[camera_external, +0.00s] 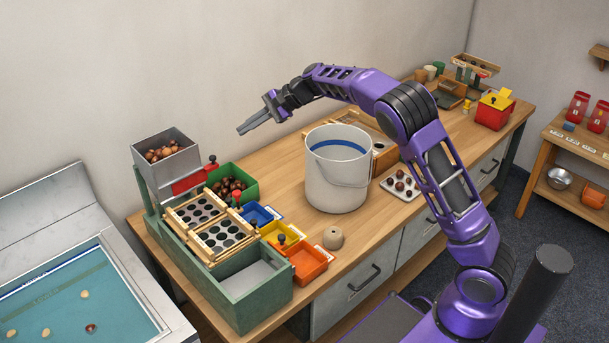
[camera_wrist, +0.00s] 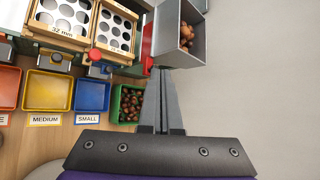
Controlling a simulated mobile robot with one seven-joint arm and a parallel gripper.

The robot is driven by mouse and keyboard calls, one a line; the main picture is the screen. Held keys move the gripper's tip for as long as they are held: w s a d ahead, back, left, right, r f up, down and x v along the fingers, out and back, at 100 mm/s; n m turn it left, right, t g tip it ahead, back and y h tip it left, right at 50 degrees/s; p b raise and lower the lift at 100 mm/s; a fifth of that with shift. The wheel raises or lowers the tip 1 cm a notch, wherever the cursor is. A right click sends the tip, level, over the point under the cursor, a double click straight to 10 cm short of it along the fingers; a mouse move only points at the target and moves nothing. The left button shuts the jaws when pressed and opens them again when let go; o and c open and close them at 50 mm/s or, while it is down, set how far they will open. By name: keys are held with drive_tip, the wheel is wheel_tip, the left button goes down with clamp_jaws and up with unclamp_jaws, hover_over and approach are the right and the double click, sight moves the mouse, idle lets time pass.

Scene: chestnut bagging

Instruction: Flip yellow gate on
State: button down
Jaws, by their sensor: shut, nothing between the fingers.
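My gripper (camera_external: 241,130) is shut and empty. It is in the air above the back left of the bench, right of the grey hopper (camera_external: 165,155). In the wrist view its fingers (camera_wrist: 163,72) appear near the hopper (camera_wrist: 183,40). A yellow flap (camera_external: 497,98) tops a red box (camera_external: 493,114) far right.
A white bucket (camera_external: 337,185) stands mid-bench, under my arm. A green bin (camera_external: 246,181) of chestnuts, a blue tray (camera_external: 258,212) and an orange tray (camera_external: 309,262) stand beside the sorter. A chestnut tray (camera_external: 401,196) lies right of the bucket.

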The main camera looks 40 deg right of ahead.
drive_tip(key=s+d+f+m+g, duration=0.1)
drive_tip(key=s+d+f+m, duration=0.2)
drive_tip(key=s+f, duration=0.4)
drive_tip(key=s+d+f+m+g+y, duration=0.1)
drive_tip(key=s+d+f+m, duration=0.3)
drive_tip(key=s+f, duration=0.4)
wheel_tip(320, 180, down, 7)
drive_tip(key=shift+s+r+m, duration=0.15)
drive_tip(key=shift+s+m, duration=0.05)
drive_tip(key=shift+m, duration=0.4)
approach(257, 227)
drive_tip(key=d+f+x, duration=0.1)
drive_tip(key=x, duration=0.5)
drive_tip(key=shift+a+r+b, duration=0.3)
drive_tip(key=shift+a+r, duration=0.1)
drive_tip(key=shift+a, duration=0.1)
